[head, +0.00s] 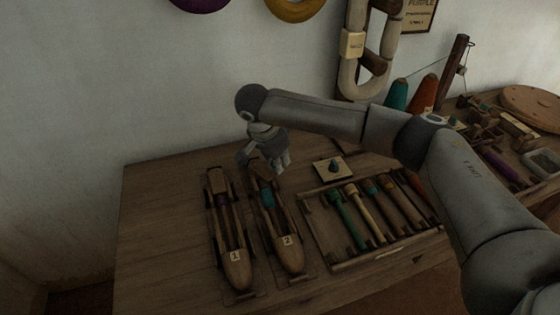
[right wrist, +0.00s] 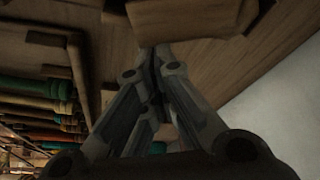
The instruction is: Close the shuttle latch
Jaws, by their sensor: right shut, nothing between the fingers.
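Two wooden shuttles lie side by side on the table in the head view. Shuttle 1 (head: 236,268) is on the left, with a purple bobbin (head: 222,200) inside and a wooden piece (head: 217,181) at its far end. Shuttle 2 (head: 290,258) is on its right, with a teal bobbin (head: 267,198) inside. My right gripper (head: 267,168) is over the far end of shuttle 2 and partly hides it. In the right wrist view its fingers (right wrist: 154,58) are together and empty, close to a wooden block (right wrist: 190,17); I cannot tell whether they touch. The latch position is unclear. My left gripper is out of view.
A wooden tray (head: 385,257) with several coloured bobbins lies right of shuttle 2. A small square plate (head: 333,169) with a dark knob is behind it. Thread cones (head: 422,93) stand farther right. The table's left side is clear, with a wall behind.

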